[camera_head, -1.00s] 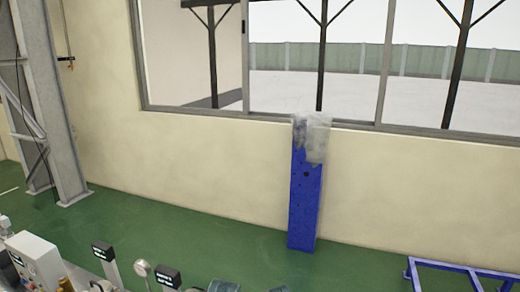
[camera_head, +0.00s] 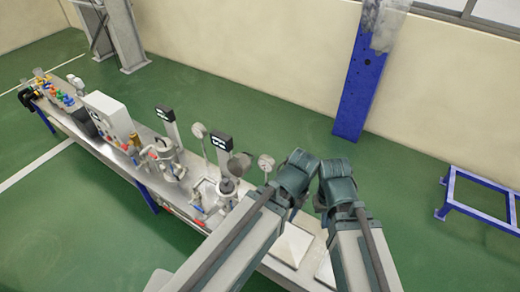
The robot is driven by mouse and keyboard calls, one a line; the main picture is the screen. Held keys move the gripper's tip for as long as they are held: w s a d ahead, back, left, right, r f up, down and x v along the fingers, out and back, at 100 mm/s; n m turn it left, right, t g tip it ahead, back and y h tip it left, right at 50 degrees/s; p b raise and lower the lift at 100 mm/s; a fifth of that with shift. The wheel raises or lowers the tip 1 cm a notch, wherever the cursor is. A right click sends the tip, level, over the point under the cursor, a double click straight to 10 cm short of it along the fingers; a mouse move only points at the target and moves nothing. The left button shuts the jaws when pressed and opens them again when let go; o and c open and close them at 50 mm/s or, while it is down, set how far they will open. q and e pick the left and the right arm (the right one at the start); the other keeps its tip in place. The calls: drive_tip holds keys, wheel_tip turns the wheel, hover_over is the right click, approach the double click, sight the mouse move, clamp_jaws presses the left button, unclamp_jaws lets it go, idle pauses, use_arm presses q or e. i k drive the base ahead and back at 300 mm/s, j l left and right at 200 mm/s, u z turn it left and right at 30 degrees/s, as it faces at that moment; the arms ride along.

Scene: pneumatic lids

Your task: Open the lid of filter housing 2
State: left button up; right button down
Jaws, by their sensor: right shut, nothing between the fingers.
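Two metal filter housings stand on the long bench: one on the left (camera_head: 166,150) and one on the right (camera_head: 228,188). Each has a black sign on a post behind it; the lettering is too small to read, so I cannot tell which is number 2. A dark rounded piece (camera_head: 240,164) rises at the right housing; it may be its lid tilted up, but I cannot be sure. My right gripper (camera_head: 335,178) is shut and empty, to the right of the housings and apart from them. My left gripper (camera_head: 298,172) is beside it; its fingers do not show clearly.
The bench (camera_head: 118,152) also carries a control box (camera_head: 108,118), coloured fittings and round gauges (camera_head: 199,131). My arms cover its right part. A blue post (camera_head: 357,95) stands at the wall. A blue frame (camera_head: 475,198) stands at right. Green floor between is clear.

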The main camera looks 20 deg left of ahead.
sight(239, 165)
drive_tip(key=z, duration=3.45)
drive_tip(key=i, duration=0.75)
drive_tip(key=i+j+u, duration=0.1)
drive_tip(key=i+u, duration=0.75)
drive_tip(key=i+l+u, duration=0.3)
drive_tip(key=i+u, duration=0.15)
drive_tip(key=i+j+u, duration=0.2)
drive_tip(key=u, duration=0.2)
drive_tip(key=i+j+u, duration=0.1)
drive_tip(key=i+u, duration=0.5)
drive_tip(key=u, duration=0.2)
drive_tip(key=i+u, duration=0.25)
drive_tip(key=u, duration=0.15)
drive_tip(key=i+l+u, duration=0.15)
drive_tip(key=i+u, duration=0.25)
drive_tip(key=i+j+u, duration=0.2)
drive_tip(key=i+u, duration=0.2)
drive_tip(key=i+j+u, duration=0.1)
drive_tip(key=i+u, duration=0.3)
drive_tip(key=i+l+u, duration=0.1)
drive_tip(key=i+u, duration=0.3)
drive_tip(key=i, duration=0.15)
drive_tip(key=i+u, duration=0.1)
drive_tip(key=u, duration=0.4)
drive_tip(key=i+l+u, duration=0.1)
drive_tip(key=u, duration=0.35)
